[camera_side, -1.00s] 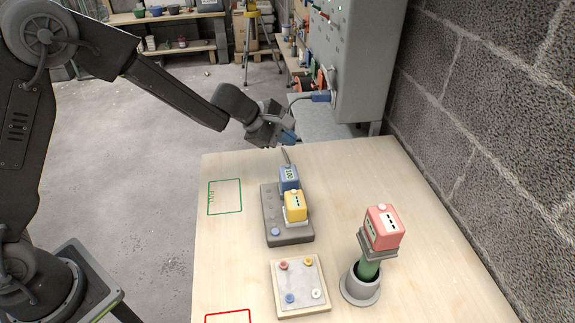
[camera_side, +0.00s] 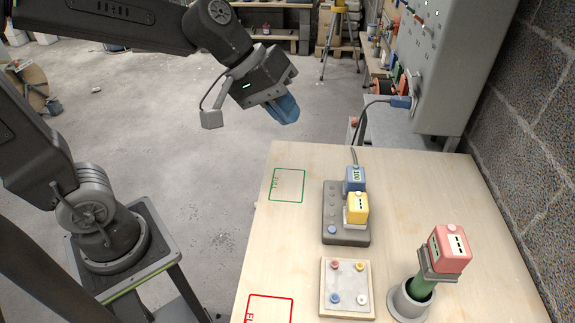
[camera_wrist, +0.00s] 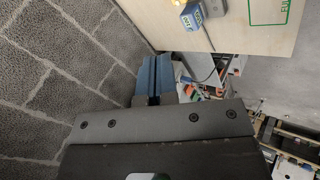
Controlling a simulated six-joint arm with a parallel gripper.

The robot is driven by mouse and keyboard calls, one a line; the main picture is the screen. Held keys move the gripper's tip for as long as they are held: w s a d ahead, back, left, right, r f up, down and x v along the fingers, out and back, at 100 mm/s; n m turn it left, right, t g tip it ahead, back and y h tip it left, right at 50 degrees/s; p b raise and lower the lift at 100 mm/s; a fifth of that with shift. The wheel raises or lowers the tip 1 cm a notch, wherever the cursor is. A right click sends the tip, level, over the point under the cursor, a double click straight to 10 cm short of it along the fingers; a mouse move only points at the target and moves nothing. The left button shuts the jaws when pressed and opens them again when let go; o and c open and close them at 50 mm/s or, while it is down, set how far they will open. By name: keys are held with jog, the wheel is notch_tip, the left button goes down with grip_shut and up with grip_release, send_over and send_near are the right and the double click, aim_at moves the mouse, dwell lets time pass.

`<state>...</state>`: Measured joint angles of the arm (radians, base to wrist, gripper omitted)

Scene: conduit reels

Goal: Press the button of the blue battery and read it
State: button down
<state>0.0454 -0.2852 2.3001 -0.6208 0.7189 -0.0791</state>
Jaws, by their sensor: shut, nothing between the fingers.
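The blue battery (camera_side: 355,178) stands at the back of a grey charging block (camera_side: 346,238), and its display reads 100. A cable rises behind it. The blue battery also shows at the top of the wrist view (camera_wrist: 190,18), with its display lit. A yellow battery (camera_side: 357,207) stands in front of it on the same block. A red battery (camera_side: 451,247) sits tilted on a green post in a grey stand, with dashes on its display. My gripper (camera_side: 285,112) is shut and empty, with blue fingers, up in the air to the left of the table's back edge, well away from the blue battery.
A pale board (camera_side: 347,290) with coloured buttons lies in front of the block. A green outlined area (camera_side: 289,185) at the left and a red outlined area (camera_side: 270,297) at the front are empty. A grey cabinet (camera_side: 470,60) and block wall bound the right side.

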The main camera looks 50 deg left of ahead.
jog(key=s+a+f+m+y, duration=0.1)
jog(key=s+a+m+y, duration=0.3)
jog(key=s+a, duration=0.3)
jog(key=s+y, duration=0.1)
jog(key=s, duration=0.4)
jog(key=shift+f+m, duration=0.4)
